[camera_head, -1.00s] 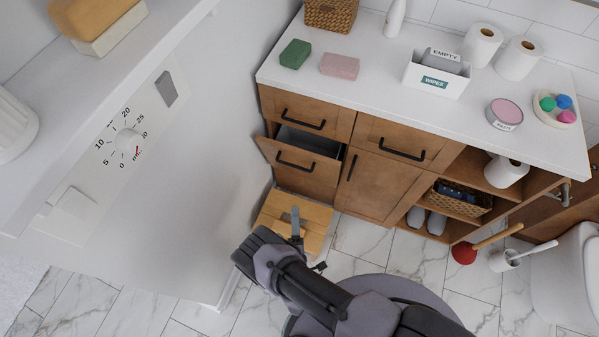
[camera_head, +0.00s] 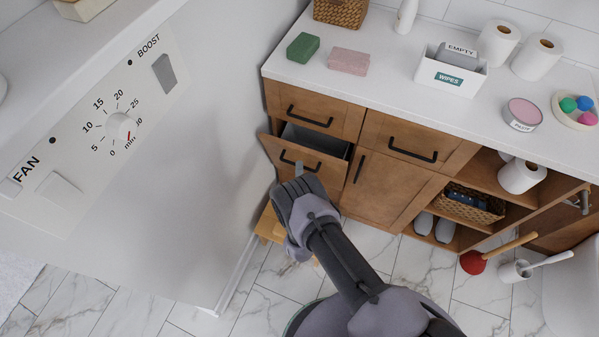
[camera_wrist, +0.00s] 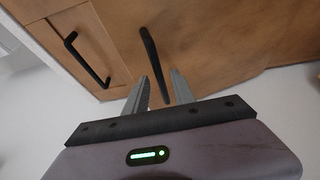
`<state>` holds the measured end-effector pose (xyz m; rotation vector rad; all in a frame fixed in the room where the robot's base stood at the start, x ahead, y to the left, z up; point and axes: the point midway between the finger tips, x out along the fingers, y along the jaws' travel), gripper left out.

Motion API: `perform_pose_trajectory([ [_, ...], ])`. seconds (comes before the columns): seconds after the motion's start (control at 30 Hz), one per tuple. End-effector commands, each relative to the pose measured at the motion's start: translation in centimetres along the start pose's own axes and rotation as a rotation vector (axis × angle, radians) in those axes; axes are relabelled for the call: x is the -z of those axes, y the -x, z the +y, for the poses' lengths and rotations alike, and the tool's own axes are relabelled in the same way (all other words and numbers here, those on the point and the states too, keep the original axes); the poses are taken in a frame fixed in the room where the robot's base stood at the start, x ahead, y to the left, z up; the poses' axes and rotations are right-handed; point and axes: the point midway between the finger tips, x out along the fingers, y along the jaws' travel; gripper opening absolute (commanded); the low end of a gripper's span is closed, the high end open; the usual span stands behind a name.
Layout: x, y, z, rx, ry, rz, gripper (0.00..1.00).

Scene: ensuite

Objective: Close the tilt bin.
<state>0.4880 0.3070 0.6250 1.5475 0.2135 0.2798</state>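The tilt bin (camera_head: 283,156) is the lower left wooden front of the cabinet. It leans outward at the top, and a grey inner bin shows behind it. Its black bar handle (camera_head: 288,160) is partly covered by my gripper (camera_head: 299,168), which is right in front of it. In the wrist view, the handle (camera_wrist: 149,48) runs down toward the space between the two grey fingertips of my gripper (camera_wrist: 163,80). The fingers stand apart. Whether they touch the handle or front, I cannot tell.
A drawer (camera_head: 310,108) above the bin is closed. A cabinet door (camera_head: 385,185) is to its right. A white wall unit with a fan timer (camera_head: 120,125) is at left. A wooden stool (camera_head: 268,226) stands below my gripper. An open cabinet door and plunger (camera_head: 473,262) are at right.

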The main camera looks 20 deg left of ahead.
Motion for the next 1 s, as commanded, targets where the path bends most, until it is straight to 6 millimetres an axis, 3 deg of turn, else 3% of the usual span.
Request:
perform_pose_trajectory([
  [0.03,0.00,0.01,-0.01,0.000,0.000,0.000,0.19],
  [0.13,0.00,0.03,-0.02,0.000,0.000,0.000,0.00],
  [1.0,-0.01,0.04,-0.03,0.000,0.000,-0.001,0.00],
])
